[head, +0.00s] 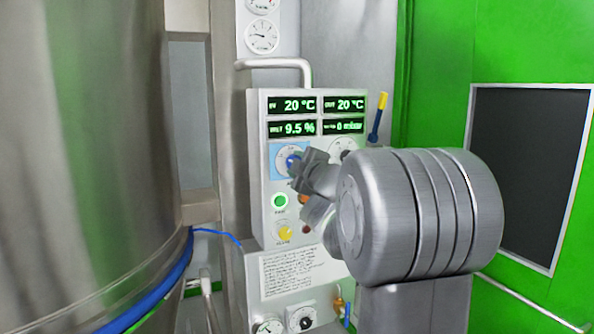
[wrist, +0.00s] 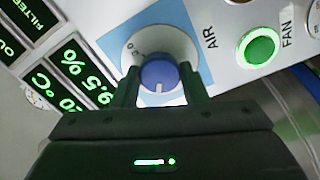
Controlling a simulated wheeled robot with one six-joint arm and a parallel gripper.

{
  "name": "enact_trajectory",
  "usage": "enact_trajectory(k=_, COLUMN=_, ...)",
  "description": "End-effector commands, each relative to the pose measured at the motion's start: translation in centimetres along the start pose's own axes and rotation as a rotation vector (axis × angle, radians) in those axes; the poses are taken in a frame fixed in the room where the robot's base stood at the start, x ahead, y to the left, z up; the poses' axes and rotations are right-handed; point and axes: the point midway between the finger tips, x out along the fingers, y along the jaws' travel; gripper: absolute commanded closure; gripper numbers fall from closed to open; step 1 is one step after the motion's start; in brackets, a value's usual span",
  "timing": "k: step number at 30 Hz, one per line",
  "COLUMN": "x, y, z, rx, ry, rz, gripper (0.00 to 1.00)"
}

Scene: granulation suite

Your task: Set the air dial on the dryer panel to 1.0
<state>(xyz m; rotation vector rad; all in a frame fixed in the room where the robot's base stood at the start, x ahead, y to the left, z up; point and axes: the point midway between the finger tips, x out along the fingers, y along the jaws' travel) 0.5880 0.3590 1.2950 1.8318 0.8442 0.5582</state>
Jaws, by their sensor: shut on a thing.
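The air dial (head: 291,161) is a blue knob on a round white scale with a light-blue square behind it, on the dryer panel (head: 257,190). In the wrist view the blue knob (wrist: 159,74) sits beside the word AIR, with a short white mark at the picture's lower side of it. My gripper (wrist: 160,84) is shut on the knob, one finger on each side. In the head view my gripper (head: 299,166) reaches the knob from the right and covers part of the dial. Most scale numbers are hidden or too small to read.
A green fan button (wrist: 258,47) is next to the dial; a yellow knob (head: 285,233) is lower on the panel. Displays (head: 292,128) above read 20 °C and 9.5 %. A big steel vessel (head: 90,150) stands left. A yellow-and-blue handle (head: 379,115) sticks out at the panel's right.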

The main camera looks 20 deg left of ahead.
Motion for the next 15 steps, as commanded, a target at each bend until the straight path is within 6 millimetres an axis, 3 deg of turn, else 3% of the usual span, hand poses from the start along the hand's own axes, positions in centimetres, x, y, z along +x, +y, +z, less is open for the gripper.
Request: enact_trajectory(k=15, x=0.01, y=-0.05, z=0.01, rx=-0.054, ry=0.0, rz=-0.001, gripper=0.83)
